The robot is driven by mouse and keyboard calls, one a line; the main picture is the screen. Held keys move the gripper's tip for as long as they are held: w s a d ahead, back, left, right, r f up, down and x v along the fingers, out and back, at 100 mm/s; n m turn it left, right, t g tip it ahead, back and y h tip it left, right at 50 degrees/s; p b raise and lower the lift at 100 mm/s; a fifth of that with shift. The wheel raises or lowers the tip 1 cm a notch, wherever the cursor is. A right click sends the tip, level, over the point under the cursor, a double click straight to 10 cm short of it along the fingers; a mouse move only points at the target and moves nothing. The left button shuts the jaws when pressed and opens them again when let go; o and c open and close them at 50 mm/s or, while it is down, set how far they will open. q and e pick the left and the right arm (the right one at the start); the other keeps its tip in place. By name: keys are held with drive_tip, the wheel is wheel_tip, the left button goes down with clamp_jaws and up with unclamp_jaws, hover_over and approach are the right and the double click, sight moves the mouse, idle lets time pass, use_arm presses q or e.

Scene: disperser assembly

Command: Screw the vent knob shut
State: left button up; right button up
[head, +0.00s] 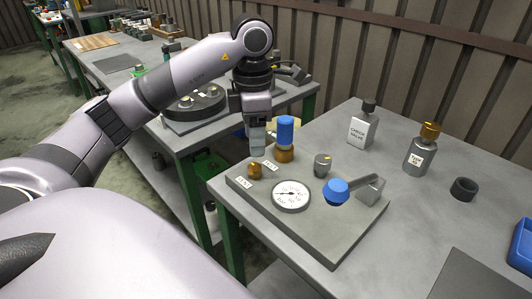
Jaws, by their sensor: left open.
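A small brass knob (255,170), which looks like the vent knob, stands at the left end of a grey base plate (320,240). Small white labels (242,183) lie beside it, too small to read surely. My left gripper (257,150) points down just above this knob, seemingly apart from it. It is open, with no object visible in it; the gap between its fingers is hard to see from this side. How far the knob is screwed in cannot be told. My right gripper is not in view.
The plate also carries a blue-topped brass fitting (285,135) close to the gripper, a dial gauge (291,195), a grey knob (322,165) and a blue knob (336,191).

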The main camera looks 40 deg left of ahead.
sight(254, 166)
use_arm(q)
drive_tip(key=shift+s+f+b, duration=0.2)
drive_tip(key=shift+f+b, duration=0.25)
drive_tip(key=shift+f, duration=3)
drive_tip(key=c, duration=1.1)
